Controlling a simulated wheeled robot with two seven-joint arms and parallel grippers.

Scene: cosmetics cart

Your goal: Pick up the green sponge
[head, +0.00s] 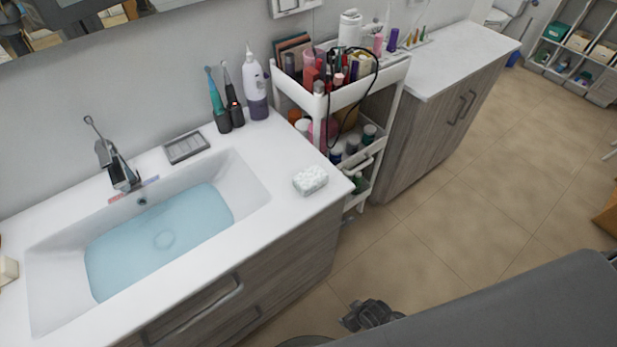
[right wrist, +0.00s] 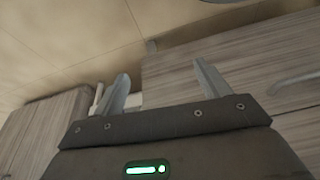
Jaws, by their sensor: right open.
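A pale, white-green speckled sponge-like block (head: 310,180) lies on the white sink counter (head: 290,215), near its right front corner. It is the only sponge-like thing I see, and its green is faint. My right gripper (right wrist: 160,82) shows in the right wrist view with its two fingers spread apart and nothing between them. It faces wood-grain cabinet fronts and tan floor, and the block is not in that view. A dark mechanical part low in the head view may be mine; its fingers cannot be made out there. My left gripper is in neither view.
The basin (head: 250,190) holds blue water left of the block. A soap dish (head: 186,147), electric toothbrushes (head: 217,105) and a water flosser (head: 256,88) stand behind. A loaded white cart (head: 335,100) stands to the right. Counter around the block is clear.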

